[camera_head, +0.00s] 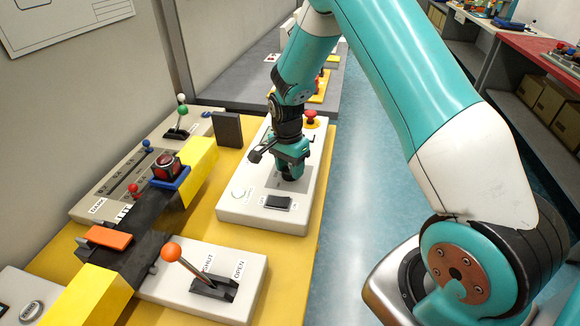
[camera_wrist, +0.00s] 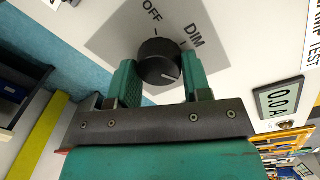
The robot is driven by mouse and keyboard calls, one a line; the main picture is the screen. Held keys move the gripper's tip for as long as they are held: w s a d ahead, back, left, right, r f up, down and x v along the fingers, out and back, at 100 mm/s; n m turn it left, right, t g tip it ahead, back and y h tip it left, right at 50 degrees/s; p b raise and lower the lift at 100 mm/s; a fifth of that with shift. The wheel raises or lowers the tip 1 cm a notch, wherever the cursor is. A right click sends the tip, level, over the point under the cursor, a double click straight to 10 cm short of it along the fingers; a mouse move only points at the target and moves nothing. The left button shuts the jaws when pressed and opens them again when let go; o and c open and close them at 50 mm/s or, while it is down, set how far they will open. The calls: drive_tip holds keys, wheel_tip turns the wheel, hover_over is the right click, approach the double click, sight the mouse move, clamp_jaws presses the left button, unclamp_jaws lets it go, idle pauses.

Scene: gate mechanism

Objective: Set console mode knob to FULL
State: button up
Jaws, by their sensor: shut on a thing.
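The black mode knob (camera_wrist: 157,52) sits on a grey label plate (camera_wrist: 108,42) in the wrist view. OFF and DIM are printed beyond it; no FULL label can be read. A pale pointer mark on the knob faces the lower right, away from OFF. My gripper (camera_wrist: 160,74) has one green finger on each side of the knob, shut on it. In the head view my gripper (camera_head: 290,170) points down onto the white console (camera_head: 250,217) and mostly hides the knob.
A black rocker switch (camera_head: 278,202) and a red mushroom button (camera_head: 310,116) are on the same console. An orange-knobbed lever (camera_head: 171,253) marked SHUT and OPEN stands in front. A dark upright plate (camera_head: 227,129) is to the left. The blue floor at right is clear.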

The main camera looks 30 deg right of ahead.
sight(287, 167)
drive_tip(key=o, duration=0.9)
drive_tip(key=shift+r, duration=0.1)
drive_tip(key=r, duration=0.5)
drive_tip(key=r+b, duration=0.1)
drive_tip(key=r, duration=0.5)
drive_tip(key=w+r, duration=0.1)
drive_tip(key=r, duration=0.5)
drive_tip(key=shift+a+r, duration=0.15)
drive_tip(key=shift+a, duration=0.05)
